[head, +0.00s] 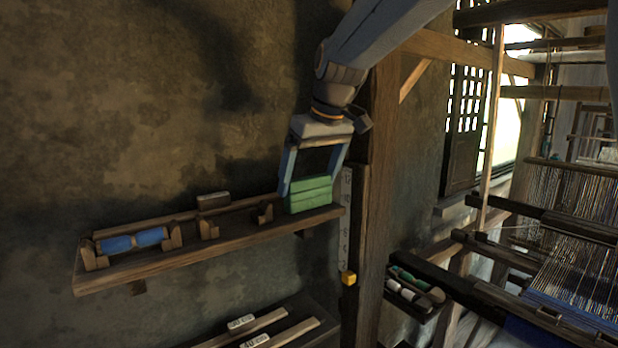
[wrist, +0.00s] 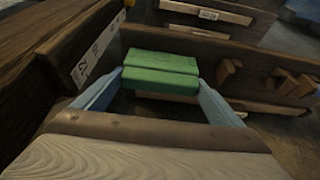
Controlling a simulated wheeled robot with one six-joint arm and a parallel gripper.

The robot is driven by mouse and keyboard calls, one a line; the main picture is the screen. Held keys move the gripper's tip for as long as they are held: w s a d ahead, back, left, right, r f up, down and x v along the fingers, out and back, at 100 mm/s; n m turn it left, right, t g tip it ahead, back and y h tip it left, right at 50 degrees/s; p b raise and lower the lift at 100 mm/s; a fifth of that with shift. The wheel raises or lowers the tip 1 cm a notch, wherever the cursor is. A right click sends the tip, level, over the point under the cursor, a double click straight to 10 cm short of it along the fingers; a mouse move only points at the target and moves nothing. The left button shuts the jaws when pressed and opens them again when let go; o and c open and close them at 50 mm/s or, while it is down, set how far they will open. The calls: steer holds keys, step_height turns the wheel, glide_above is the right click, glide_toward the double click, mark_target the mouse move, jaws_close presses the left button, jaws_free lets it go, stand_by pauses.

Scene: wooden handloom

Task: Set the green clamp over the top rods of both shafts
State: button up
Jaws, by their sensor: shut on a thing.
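The green clamp (head: 309,194) is a ridged green block at the right end of the wall shelf. My gripper (head: 312,190) reaches down from above with its two blue fingers on either side of the clamp, shut on it. In the wrist view the green clamp (wrist: 160,72) sits between the fingertips of my gripper (wrist: 160,80). I cannot tell whether the clamp still touches the shelf. The loom (head: 560,230) stands at the right of the head view, with many warp threads. I cannot make out the two shafts' top rods for certain.
The wooden shelf (head: 180,265) holds a blue roll (head: 132,241) in a cradle at left and empty wooden holders. A wooden post (head: 375,200) stands just right of the shelf. A small box of spools (head: 415,290) and a yellow block (head: 348,278) are lower right.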

steer(key=o, duration=0.8)
steer(key=shift+f, duration=0.1)
steer(key=shift+o, duration=0.2)
steer(key=b+v, duration=0.3)
steer(key=v, duration=0.4)
steer(key=shift+s+r+b, duration=0.15)
steer(key=shift+r+b, duration=0.15)
steer(key=shift+r, duration=0.05)
